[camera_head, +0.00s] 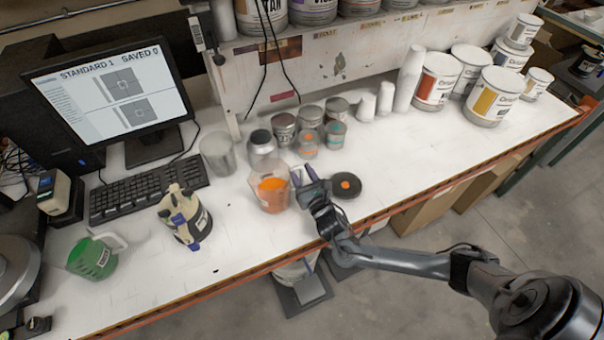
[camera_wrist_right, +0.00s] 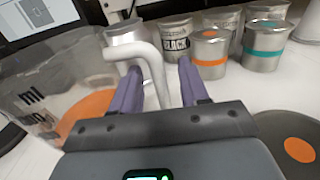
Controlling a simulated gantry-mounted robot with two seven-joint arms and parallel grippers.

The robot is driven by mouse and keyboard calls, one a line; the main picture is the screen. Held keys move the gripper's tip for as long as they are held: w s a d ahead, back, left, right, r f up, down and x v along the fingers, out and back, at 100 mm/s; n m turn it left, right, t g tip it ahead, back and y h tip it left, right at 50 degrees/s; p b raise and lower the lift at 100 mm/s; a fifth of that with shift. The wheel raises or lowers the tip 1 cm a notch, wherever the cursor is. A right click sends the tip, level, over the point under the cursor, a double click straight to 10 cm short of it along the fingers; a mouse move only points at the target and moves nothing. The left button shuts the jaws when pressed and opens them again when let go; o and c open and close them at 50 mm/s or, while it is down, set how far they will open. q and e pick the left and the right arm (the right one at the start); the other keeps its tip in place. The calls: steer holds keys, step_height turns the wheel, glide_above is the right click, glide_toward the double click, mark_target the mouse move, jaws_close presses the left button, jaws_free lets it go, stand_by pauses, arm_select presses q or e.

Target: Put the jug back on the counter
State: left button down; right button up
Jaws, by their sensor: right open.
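A clear jug (camera_head: 268,191) with orange contents appears to stand upright on the white counter (camera_head: 400,150), near its front edge. In the right wrist view the jug (camera_wrist_right: 42,105) is at the left, with "ml" markings, and its white handle (camera_wrist_right: 150,68) reaches in between my fingers. My right gripper (camera_head: 302,177) is just right of the jug. Its purple fingers (camera_wrist_right: 158,88) are open, one on each side of the handle, with a visible gap at the right finger. My left gripper is not in view.
A black disc with an orange centre (camera_head: 346,185) lies right of the jug. Behind are small tins (camera_head: 309,117), a grey metal can (camera_head: 262,148) and a translucent cup (camera_head: 217,154). A green jug (camera_head: 92,258) and a keyboard (camera_head: 147,190) are left. The front right counter is clear.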

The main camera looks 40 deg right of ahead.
steer(key=shift+r, duration=0.1)
steer(key=v, duration=1.1)
steer(key=shift+p, duration=0.35)
steer(key=shift+s+a, duration=0.15)
steer(key=shift+s, duration=0.35)
